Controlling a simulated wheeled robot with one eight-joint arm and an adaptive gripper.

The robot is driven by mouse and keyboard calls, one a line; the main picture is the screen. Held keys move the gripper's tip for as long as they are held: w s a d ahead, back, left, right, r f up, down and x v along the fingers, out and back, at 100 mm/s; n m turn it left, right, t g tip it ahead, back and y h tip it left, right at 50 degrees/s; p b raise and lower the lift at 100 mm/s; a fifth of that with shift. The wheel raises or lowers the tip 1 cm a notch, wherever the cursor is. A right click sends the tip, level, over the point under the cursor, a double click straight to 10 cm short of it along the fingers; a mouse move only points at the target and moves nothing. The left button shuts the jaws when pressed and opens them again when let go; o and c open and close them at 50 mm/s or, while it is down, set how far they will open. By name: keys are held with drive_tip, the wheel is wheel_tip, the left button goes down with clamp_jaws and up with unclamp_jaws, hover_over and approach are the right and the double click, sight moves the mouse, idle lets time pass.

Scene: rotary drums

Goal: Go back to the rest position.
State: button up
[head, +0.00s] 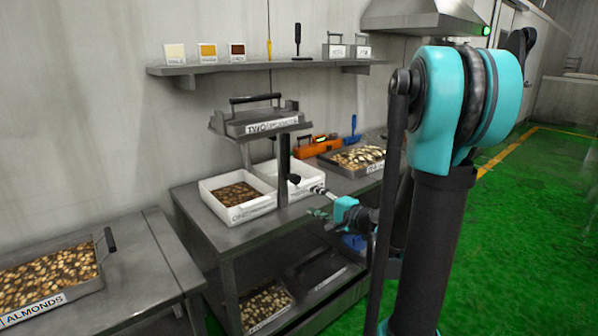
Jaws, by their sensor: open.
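My gripper (318,202) is at the front edge of the middle metal bench (235,243), in front of the white bins. Its fingers point left and are spread apart, with nothing seen between them. A dark knob on the post of a raised metal stand (262,121) is close to the fingertips; I cannot tell whether they touch it. My teal and black arm fills the right of the view and hides part of the bench behind it.
Two white bins (240,214) stand on the bench, the left one holding brown pieces. Behind are an orange tool (316,147) and a nut tray (357,158). A wall shelf (215,68) runs above. An almond tray (50,282) is at left. Green floor (540,230) is open at right.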

drive_tip(key=s+a+f+n+g+h, duration=0.1)
drive_tip(key=s+f+n+g+h, duration=0.3)
drive_tip(key=s+f+n+g, duration=0.45)
drive_tip(key=s+d+f+n+h, duration=0.1)
drive_tip(key=s+d+f+h, duration=0.2)
drive_tip(key=s+d, duration=0.2)
drive_tip(key=s+d+f+n+h, duration=0.1)
drive_tip(key=s+d+f+h, duration=0.2)
drive_tip(key=s, duration=0.5)
drive_tip(key=shift+s+d+f, duration=0.4)
drive_tip(key=shift+d+f, duration=0.4)
drive_tip(key=shift+d, duration=0.25)
